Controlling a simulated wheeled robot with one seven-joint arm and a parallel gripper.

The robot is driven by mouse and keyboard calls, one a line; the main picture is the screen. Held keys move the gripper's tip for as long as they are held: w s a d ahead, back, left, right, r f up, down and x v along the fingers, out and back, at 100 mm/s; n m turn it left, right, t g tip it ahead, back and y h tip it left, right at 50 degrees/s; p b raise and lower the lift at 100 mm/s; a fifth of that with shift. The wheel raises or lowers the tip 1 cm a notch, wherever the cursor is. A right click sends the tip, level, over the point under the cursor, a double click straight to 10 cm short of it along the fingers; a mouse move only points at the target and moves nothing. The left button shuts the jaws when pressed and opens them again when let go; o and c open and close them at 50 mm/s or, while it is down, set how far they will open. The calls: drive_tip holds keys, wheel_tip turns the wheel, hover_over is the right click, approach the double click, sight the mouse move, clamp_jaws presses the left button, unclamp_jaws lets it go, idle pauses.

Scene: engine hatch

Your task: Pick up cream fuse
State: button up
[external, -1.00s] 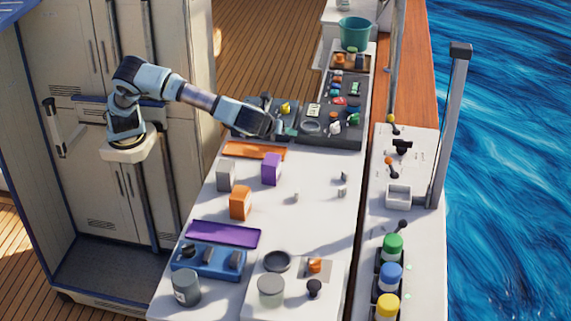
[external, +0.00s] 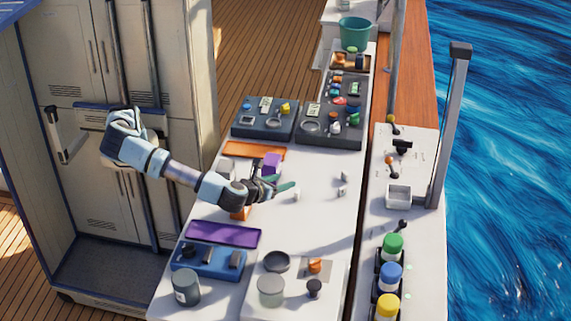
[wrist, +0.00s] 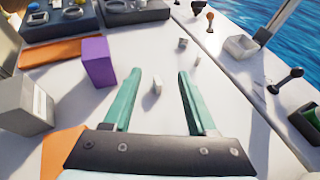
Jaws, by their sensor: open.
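A small pale upright piece, likely the cream fuse (wrist: 156,87), stands on the white worktop between and just below the fingers in the wrist view. In the external view it (external: 296,197) is close to the fingertips. My gripper (wrist: 160,72) has two green fingers spread wide apart with nothing held. In the external view my gripper (external: 284,184) reaches out over the worktop from the left. The fingers look apart from the piece; their exact height above the worktop is hard to tell.
Two similar small pale pieces (external: 344,177) stand farther right. A purple block (wrist: 98,62), grey block (wrist: 22,105) and orange block (wrist: 62,152) stand left of the fingers in the wrist view. Orange (external: 254,149) and purple (external: 223,235) mats lie nearby. The worktop around the piece is clear.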

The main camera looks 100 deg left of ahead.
approach(296, 191)
drive_tip(key=shift+w+a+f, duration=0.1)
drive_tip(key=shift+w+a, duration=0.25)
drive_tip(key=shift+a, duration=0.3)
drive_tip(key=shift+p+x, duration=1.2)
drive_tip(key=shift+x, duration=2.55)
drive_tip(key=shift+s+f, duration=0.1)
drive_tip(key=shift+f, duration=0.05)
clamp_jaws()
